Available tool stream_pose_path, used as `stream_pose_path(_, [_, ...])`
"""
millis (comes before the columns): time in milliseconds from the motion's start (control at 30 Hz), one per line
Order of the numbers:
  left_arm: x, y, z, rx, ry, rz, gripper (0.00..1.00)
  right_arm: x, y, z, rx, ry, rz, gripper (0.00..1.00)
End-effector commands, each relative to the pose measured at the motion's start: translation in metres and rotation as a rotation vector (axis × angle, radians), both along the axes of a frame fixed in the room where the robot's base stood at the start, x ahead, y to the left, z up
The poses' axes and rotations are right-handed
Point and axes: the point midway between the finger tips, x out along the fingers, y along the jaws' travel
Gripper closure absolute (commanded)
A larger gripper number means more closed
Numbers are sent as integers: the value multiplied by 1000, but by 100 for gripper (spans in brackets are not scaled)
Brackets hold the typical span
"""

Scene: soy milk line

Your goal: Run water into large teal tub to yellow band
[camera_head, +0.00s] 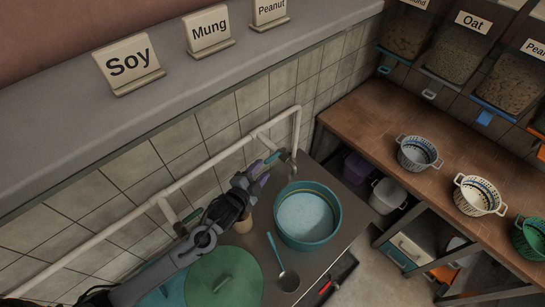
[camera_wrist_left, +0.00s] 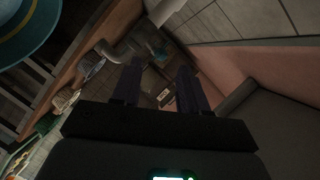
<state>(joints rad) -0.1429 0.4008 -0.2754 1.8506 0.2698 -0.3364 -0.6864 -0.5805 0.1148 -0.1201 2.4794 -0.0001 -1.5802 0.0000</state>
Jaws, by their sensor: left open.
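The large teal tub (camera_head: 311,246) stands on the grey counter below the tap (camera_head: 288,157). Pale, speckled water (camera_head: 304,217) fills much of it, and a thin yellow band shows inside just under the rim. I cannot tell whether a stream is running. The tap's teal handle (camera_head: 272,157) sits at the end of the white wall pipe. My left gripper (camera_head: 262,180) is beside the tap, left of the tub and just below the handle. In the left wrist view its two dark fingers (camera_wrist_left: 160,88) are apart with nothing between them. The tub's edge (camera_wrist_left: 35,45) shows there at upper left. My right gripper is out of view.
A ladle (camera_head: 288,280) and a green lid (camera_head: 225,278) lie on the counter near the tub. A wooden bench (camera_head: 375,125) with several colanders stands at the right.

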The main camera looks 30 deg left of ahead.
Motion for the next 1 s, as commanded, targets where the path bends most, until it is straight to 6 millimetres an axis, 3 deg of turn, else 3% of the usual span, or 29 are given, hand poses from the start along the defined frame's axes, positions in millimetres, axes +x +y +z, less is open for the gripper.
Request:
stream_pose_path(300, [52,1,-10,1,1,1,57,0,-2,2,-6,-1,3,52])
stream_pose_path(500, [76,1,-16,2,1,1,57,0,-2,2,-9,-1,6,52])
stream_pose_path(1000, [87,1,-19,3,3,0,57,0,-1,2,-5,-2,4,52])
